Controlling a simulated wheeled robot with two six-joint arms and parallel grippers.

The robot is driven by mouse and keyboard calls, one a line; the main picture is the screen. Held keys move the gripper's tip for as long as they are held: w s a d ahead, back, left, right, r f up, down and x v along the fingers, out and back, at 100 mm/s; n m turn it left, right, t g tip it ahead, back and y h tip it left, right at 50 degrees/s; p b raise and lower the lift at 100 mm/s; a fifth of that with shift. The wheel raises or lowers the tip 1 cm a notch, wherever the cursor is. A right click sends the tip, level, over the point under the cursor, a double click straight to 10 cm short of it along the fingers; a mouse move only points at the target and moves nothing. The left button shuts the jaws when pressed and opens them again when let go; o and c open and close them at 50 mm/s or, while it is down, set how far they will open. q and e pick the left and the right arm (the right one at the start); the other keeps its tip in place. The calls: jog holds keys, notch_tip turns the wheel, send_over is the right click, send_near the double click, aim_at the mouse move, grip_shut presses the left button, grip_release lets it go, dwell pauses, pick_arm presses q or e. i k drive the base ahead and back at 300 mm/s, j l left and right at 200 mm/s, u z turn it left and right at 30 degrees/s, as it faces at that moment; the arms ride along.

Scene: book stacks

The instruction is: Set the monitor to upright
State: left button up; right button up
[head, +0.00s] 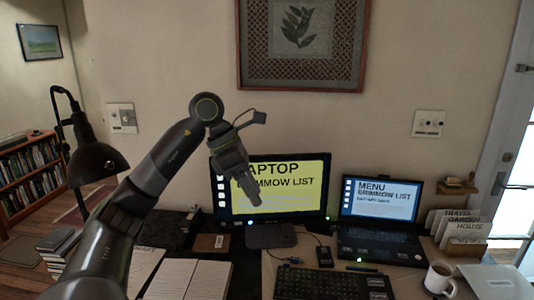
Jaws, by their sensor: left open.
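My left gripper (247,190) is open in front of the monitor's left part and hides some of the screen's text. Its fingers point down and a little right. I cannot tell whether it touches the screen. My right gripper is not in view.
A laptop (376,207) stands open right of the monitor. An open book (188,278) lies left. A black lamp (95,160) stands far left.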

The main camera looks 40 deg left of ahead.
aim_at(295, 188)
jog(key=i+j, duration=0.65)
jog(key=j, duration=0.15)
jog(key=i+j, duration=0.65)
jog(key=j, duration=0.15)
